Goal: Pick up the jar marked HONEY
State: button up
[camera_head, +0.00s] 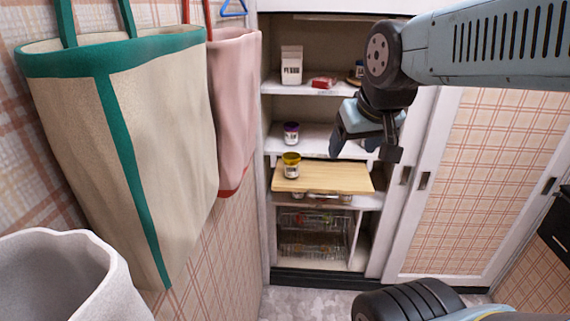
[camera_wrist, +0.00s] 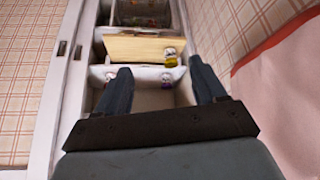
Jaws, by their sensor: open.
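A jar with a yellow lid (camera_head: 291,165) stands upright on a pulled-out wooden board in the cupboard; it also shows in the wrist view (camera_wrist: 170,57). A jar with a purple lid (camera_head: 291,133) stands on the white shelf behind it and shows in the wrist view (camera_wrist: 167,78). The jar labels are too small to read, so I cannot tell which is marked HONEY. My gripper (camera_head: 364,149) is open and empty, in front of the shelves, up and right of the yellow-lidded jar. It touches no jar that I can see.
The wooden board (camera_head: 330,180) juts out above wire baskets (camera_head: 312,232). A white carton (camera_head: 291,66) and a red packet (camera_head: 323,82) stand on the upper shelf. A sliding door (camera_head: 490,180) is at right; hanging bags (camera_head: 150,120) crowd the left.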

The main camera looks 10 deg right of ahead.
aim_at(291, 157)
jog(key=o, duration=0.5)
jog(key=w+f, duration=0.1)
jog(key=w, duration=0.3)
jog(key=w+d+f+t, duration=0.1)
jog(key=w, duration=0.4)
jog(key=w+d+f+t, duration=0.1)
jog(key=w+f, duration=0.1)
jog(key=w, duration=0.3)
jog(key=shift+n+h, duration=0.4)
jog(key=w+f+n+t+y, duration=0.3)
jog(key=w+f+t, duration=0.2)
jog(key=w+f, duration=1.1)
notch_tip(291, 157, down, 8)
jog(key=w+m+t+y, duration=0.1)
jog(key=w+t+y, duration=0.1)
jog(key=w+t, duration=0.15)
jog(key=shift+t, duration=0.35)
jog(key=x, duration=1.2)
jog(key=shift+w+f, duration=0.3)
jog(key=shift+w, duration=0.1)
